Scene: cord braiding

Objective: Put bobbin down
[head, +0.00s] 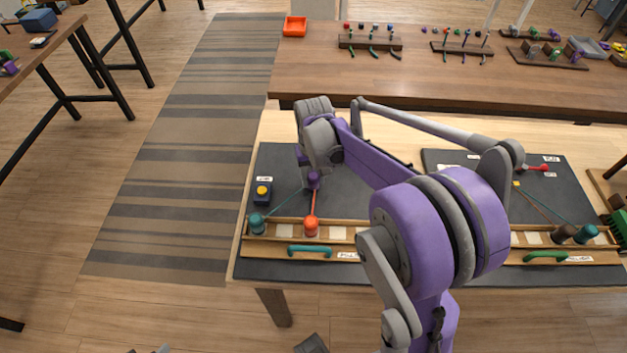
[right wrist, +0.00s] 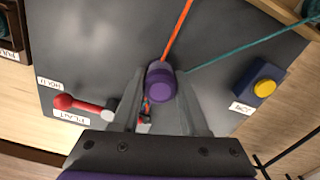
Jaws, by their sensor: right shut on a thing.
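A purple bobbin (right wrist: 161,80) sits between the two fingers of my right gripper (right wrist: 158,95), which is shut on it. In the head view the purple bobbin (head: 313,180) shows under the gripper, over the left dark board (head: 345,200). I cannot tell its exact height above the board. An orange-red bobbin (head: 311,226) and a teal bobbin (head: 257,224) stand in the wooden rack (head: 340,234) at the board's front. An orange cord (right wrist: 177,40) and a teal cord (right wrist: 240,52) run toward the purple bobbin. My left gripper is not in view.
A blue box with a yellow button (head: 262,191) sits at the board's left. A red-knobbed lever (right wrist: 82,104) shows in the wrist view. A teal handle (head: 310,251) is on the rack front. A second board (head: 540,190) lies right; pale rack slots right of the orange-red bobbin look empty.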

